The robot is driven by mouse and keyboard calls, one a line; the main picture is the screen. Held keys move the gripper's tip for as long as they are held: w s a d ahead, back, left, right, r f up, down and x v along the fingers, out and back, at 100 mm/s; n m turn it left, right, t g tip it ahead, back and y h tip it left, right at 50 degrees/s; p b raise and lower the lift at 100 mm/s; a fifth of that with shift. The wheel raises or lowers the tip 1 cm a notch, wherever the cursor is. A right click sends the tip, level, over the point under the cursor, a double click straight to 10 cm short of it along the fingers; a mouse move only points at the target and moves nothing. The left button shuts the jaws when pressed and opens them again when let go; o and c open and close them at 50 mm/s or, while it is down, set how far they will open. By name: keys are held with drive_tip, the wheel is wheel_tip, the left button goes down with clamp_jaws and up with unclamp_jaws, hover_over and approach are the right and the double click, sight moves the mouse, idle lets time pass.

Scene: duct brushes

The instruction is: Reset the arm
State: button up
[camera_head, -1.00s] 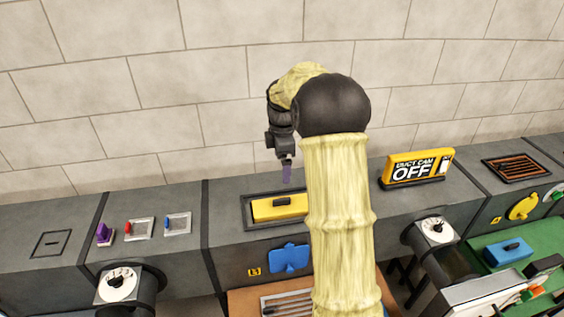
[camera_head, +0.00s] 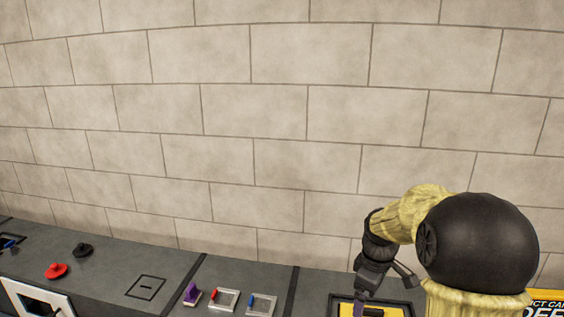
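My arm, with pale yellow sleeves and a large black joint, stands at the lower right. My gripper (camera_head: 366,296) points down beside the yellow panel (camera_head: 372,311) set in the grey counter. Its fingertips are small and partly cut off near the bottom edge, so I cannot tell how far apart they are or whether they hold anything.
The grey counter (camera_head: 105,270) runs along the bottom, with a red knob (camera_head: 56,271), a black knob (camera_head: 82,250), a purple block (camera_head: 192,293) and two small framed switches. A yellow sign (camera_head: 549,303) is partly hidden at the right. The pale block wall (camera_head: 230,120) behind is bare.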

drive_tip(key=s+a+f+m, duration=0.2)
drive_tip(key=s+m, duration=0.3)
drive_tip(key=s, duration=0.3)
drive_tip(key=s+a+f+m+t, duration=0.1)
drive_tip(key=s+a+m, duration=0.3)
drive_tip(key=s, duration=0.5)
drive_tip(key=shift+f+m, duration=0.45)
drive_tip(key=shift+m, duration=0.15)
drive_tip(key=shift+a, duration=0.1)
drive_tip(key=shift+c, duration=0.4)
